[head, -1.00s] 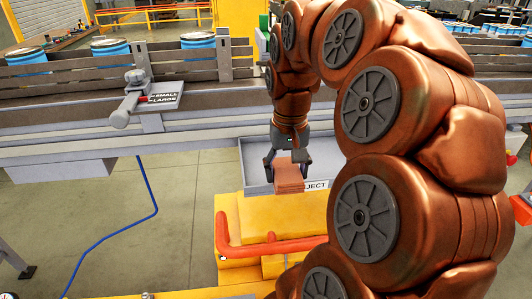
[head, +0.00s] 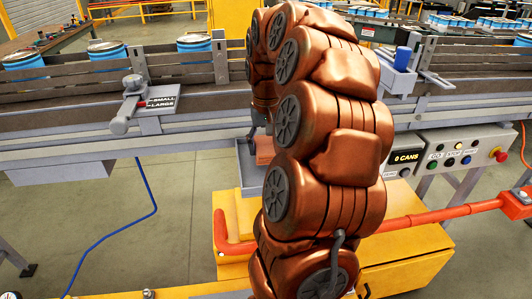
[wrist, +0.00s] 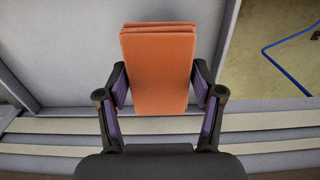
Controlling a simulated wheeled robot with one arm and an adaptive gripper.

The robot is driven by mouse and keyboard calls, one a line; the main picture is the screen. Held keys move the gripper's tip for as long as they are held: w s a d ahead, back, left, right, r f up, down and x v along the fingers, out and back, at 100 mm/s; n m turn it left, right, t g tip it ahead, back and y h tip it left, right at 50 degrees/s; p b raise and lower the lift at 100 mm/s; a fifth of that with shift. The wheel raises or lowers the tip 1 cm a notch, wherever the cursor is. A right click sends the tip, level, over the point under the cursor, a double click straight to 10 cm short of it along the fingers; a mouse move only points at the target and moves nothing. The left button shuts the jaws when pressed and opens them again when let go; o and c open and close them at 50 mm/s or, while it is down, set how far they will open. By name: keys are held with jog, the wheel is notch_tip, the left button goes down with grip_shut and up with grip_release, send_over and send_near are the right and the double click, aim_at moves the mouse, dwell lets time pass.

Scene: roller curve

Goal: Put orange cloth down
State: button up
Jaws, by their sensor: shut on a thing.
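The orange cloth (wrist: 158,70) is a folded, layered block. In the wrist view my gripper (wrist: 160,88) is shut on it, one finger on each side. Behind the cloth in that view is the grey reject tray (wrist: 60,60). In the head view only a small part of the cloth (head: 265,150) shows beside my arm, over the tray (head: 248,172). My arm hides the gripper's fingertips there. I cannot tell whether the cloth touches the tray.
A conveyor (head: 60,125) with blue-and-white cans (head: 108,50) runs behind. A size lever (head: 130,105) sticks out at its front. A control panel (head: 460,150) stands at right. A blue hose (wrist: 285,60) lies on open floor.

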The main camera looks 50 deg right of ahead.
aim_at(265, 145)
jog(key=shift+f+p, duration=0.65)
jog(key=shift+f, duration=0.65)
jog(key=shift+w+f, duration=0.1)
jog(key=shift+f, duration=0.35)
jog(key=shift+f, duration=0.25)
jog(key=o, duration=1.2)
jog(key=shift+r, duration=0.1)
jog(key=shift+r+b, duration=1.4)
jog(key=shift+r, duration=4.8)
